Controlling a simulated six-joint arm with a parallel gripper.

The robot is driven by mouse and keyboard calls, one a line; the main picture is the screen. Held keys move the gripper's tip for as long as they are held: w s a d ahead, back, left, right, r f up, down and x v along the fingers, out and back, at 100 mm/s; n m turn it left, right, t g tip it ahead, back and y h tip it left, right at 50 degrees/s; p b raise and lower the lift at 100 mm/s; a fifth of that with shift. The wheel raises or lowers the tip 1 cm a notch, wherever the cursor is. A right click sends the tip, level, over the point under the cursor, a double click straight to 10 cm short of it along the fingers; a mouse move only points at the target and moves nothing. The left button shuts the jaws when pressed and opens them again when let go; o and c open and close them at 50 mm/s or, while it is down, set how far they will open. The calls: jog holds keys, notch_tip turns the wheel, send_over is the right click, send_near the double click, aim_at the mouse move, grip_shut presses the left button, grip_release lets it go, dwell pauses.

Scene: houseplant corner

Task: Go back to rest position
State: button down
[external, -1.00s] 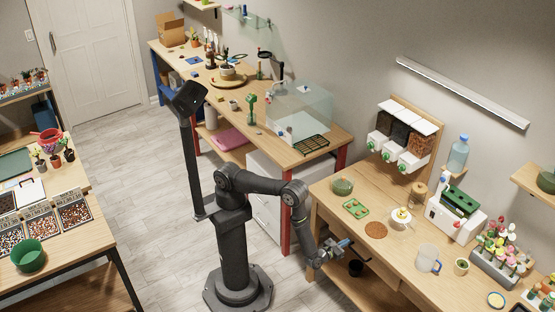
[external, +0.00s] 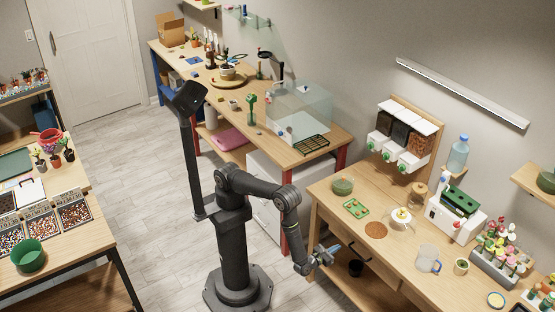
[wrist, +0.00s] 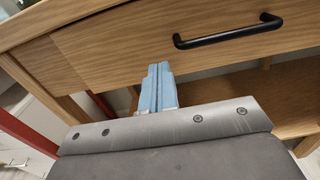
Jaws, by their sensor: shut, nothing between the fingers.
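My gripper (external: 330,252) is in front of the right-hand wooden bench (external: 408,240), below its top and near its front left leg. In the wrist view the light blue fingers of my gripper (wrist: 158,75) are together, with nothing between them. They point toward the wooden drawer front (wrist: 130,45) of the bench. I cannot tell the exact gap between the fingertips and the wood.
A black drawer handle (wrist: 228,31) sticks out to the right of the fingers. A red-legged bench (external: 340,136) stands behind my arm. The floor (external: 160,190) to the left is clear.

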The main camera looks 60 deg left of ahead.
aim_at(350, 240)
jog(key=s, duration=0.7)
jog(key=w, duration=1.3)
jog(key=shift+w, duration=0.2)
